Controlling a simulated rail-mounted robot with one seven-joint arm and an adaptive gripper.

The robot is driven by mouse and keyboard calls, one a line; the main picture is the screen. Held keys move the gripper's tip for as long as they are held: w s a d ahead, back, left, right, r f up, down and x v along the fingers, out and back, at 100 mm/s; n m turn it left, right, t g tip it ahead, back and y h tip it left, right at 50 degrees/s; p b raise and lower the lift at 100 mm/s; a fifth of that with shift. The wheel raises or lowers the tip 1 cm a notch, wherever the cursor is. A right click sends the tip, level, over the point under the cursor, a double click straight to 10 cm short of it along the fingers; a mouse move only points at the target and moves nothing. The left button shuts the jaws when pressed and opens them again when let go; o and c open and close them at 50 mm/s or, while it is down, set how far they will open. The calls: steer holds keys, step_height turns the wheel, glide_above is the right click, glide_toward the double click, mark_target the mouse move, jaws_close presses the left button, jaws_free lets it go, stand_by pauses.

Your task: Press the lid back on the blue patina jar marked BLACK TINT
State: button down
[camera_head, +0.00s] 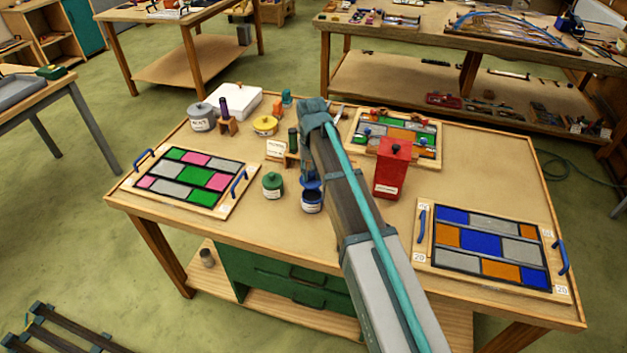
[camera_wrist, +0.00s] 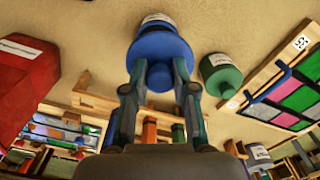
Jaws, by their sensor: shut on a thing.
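The blue patina jar (camera_head: 312,204) stands on the workbench, partly behind my arm in the head view. Its pale label (camera_wrist: 157,19) shows at the top of the wrist view, too small to read. My gripper (camera_wrist: 160,70) is shut on the round knob of the blue lid (camera_wrist: 160,47). The lid is over the jar's mouth and looks roughly in line with it. I cannot tell whether the lid touches the rim or is fully seated. In the head view, my arm hides most of the gripper, and a bit of blue lid (camera_head: 310,183) shows above the jar.
A green jar (camera_head: 272,185) stands close left of the blue jar. A tall red canister (camera_head: 392,168) stands to the right. Wooden racks, a yellow jar (camera_head: 265,125) and a small card (camera_head: 277,149) are behind. Leaded panels lie left, right and at the back.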

mark_target(312, 180)
steer(key=shift+w+d+f, duration=0.1)
steer(key=shift+w+d, duration=0.05)
steer(key=shift+w, duration=0.6)
steer(key=shift+s+f+b, duration=0.1)
steer(key=shift+f+b, duration=1.25)
steer(key=shift+f, duration=0.65)
steer(key=shift+f+b, duration=0.35)
steer(key=shift+f, duration=0.75)
steer(key=shift+f+p, duration=0.15)
steer(key=shift+p, duration=0.2)
steer(key=c, duration=0.8)
jaws_free()
steer(key=shift+c, duration=0.2)
steer(key=shift+f, duration=0.55)
stand_by(0.4)
steer(key=shift+r, duration=0.15)
stand_by(0.5)
